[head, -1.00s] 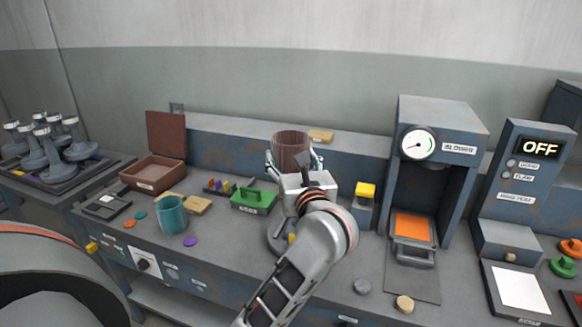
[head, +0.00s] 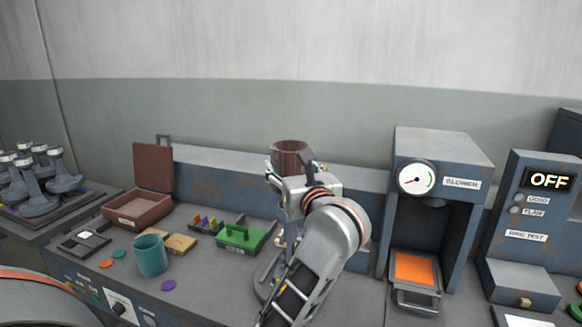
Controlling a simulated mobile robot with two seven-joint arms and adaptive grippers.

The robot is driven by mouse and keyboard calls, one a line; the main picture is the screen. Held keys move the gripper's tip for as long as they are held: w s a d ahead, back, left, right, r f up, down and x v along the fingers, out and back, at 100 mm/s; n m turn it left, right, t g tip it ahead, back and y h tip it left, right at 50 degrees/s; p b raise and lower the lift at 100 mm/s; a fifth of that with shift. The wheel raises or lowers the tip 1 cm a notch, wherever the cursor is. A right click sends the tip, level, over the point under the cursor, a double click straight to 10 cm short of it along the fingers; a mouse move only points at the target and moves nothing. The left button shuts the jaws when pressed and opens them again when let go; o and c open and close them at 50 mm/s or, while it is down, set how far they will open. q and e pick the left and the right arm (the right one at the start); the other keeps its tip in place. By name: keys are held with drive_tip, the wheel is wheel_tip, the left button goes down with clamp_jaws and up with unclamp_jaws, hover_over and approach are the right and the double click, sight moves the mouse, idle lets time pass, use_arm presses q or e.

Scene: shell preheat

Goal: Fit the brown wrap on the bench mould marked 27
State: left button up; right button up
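The brown wrap (head: 289,150) is an open-topped tube in the middle of the head view, held upright above the bench. My wrist hides part of the grip. Below it a grey bench mould (head: 265,285) stands on the bench, its foot and part of its post showing left of my forearm. Its upper part is mostly hidden, and I cannot read a 27 on it.
A green tray (head: 240,237), teal cup (head: 151,256) and open brown box (head: 138,210) stand left. The blower (head: 440,160) and ring test unit (head: 535,205), reading OFF, stand right. Several grey moulds (head: 35,195) crowd the far-left rack.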

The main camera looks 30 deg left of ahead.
sight(291, 254)
use_arm(q)
drive_tip(key=shift+f+b, duration=0.4)
drive_tip(key=shift+f, duration=0.5)
drive_tip(key=shift+f+b, duration=0.85)
drive_tip(key=shift+f, duration=0.35)
drive_tip(key=shift+f+b, duration=0.35)
drive_tip(key=shift+f, duration=0.2)
drive_tip(key=shift+f+b, duration=0.75)
drive_tip(key=shift+f, duration=0.5)
drive_tip(key=shift+f+b, duration=0.35)
drive_tip(key=shift+f, duration=0.25)
drive_tip(key=shift+f+b, duration=0.55)
drive_tip(key=shift+f, duration=0.35)
drive_tip(key=shift+f+b, duration=0.35)
drive_tip(key=shift+f, duration=0.3)
drive_tip(key=shift+f+b, duration=0.85)
drive_tip(key=shift+f, duration=0.65)
drive_tip(key=shift+f+b, duration=0.7)
drive_tip(key=shift+f, duration=0.5)
drive_tip(key=shift+f+b, duration=0.8)
drive_tip(key=shift+f, duration=0.7)
drive_tip(key=shift+f+b, duration=0.75)
drive_tip(key=shift+f, duration=0.75)
drive_tip(key=shift+f+b, duration=0.4)
drive_tip(key=shift+f, duration=0.45)
use_arm(e)
wheel_tip(291, 254, down, 8)
drive_tip(key=w, duration=0.1)
drive_tip(key=shift+w+n, duration=0.2)
drive_tip(key=shift+n, duration=0.1)
